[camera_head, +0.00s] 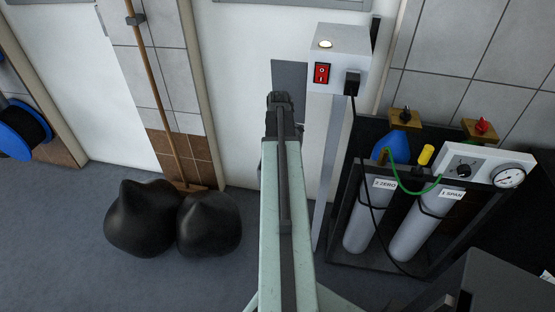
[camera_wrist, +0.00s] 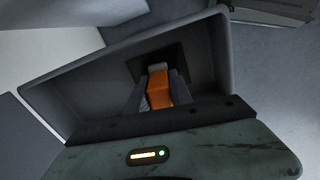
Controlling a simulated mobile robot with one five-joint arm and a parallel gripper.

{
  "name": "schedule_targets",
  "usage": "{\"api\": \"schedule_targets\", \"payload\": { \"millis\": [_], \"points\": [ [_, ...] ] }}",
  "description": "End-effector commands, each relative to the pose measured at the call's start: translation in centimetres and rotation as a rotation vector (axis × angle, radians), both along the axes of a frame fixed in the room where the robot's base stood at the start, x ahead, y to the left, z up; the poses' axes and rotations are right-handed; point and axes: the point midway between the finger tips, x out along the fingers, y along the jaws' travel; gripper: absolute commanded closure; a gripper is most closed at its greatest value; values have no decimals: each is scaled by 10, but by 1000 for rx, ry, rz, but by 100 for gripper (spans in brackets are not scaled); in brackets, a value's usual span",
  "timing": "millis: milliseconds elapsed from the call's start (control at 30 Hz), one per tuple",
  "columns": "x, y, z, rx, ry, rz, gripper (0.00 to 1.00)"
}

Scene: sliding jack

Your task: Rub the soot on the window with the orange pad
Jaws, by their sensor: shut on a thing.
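My gripper (camera_wrist: 160,90) is shut on the orange pad (camera_wrist: 158,86), which shows between its two dark fingers in the wrist view. A pale tip shows at the pad's far end. A dark square patch (camera_wrist: 178,58) lies just beyond the pad; I cannot tell whether it is the sooty window, or whether the pad touches it. In the head view my gripper end (camera_head: 280,98) is in front of the white door, below a grey panel (camera_head: 289,74). The pad is hidden there by my arm, and no soot can be made out.
Right of my arm stands a white box (camera_head: 340,45) with a red switch (camera_head: 321,73) on a post. Gas cylinders (camera_head: 412,228) in a dark rack stand further right. Two black sacks (camera_head: 144,222) and a broom (camera_head: 163,95) are at left.

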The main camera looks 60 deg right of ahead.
Motion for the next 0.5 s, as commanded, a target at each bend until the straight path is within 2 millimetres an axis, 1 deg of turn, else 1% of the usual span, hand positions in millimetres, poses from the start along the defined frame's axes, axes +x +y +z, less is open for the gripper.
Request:
{"api": "schedule_targets", "payload": {
  "millis": [167, 400, 500],
  "points": [
    [3, -8, -1, 0, 0, 0, 100],
    [13, -31, -3, 0, 0, -1, 100],
    [15, -36, -3, -1, 0, -1, 100]
  ]
}}
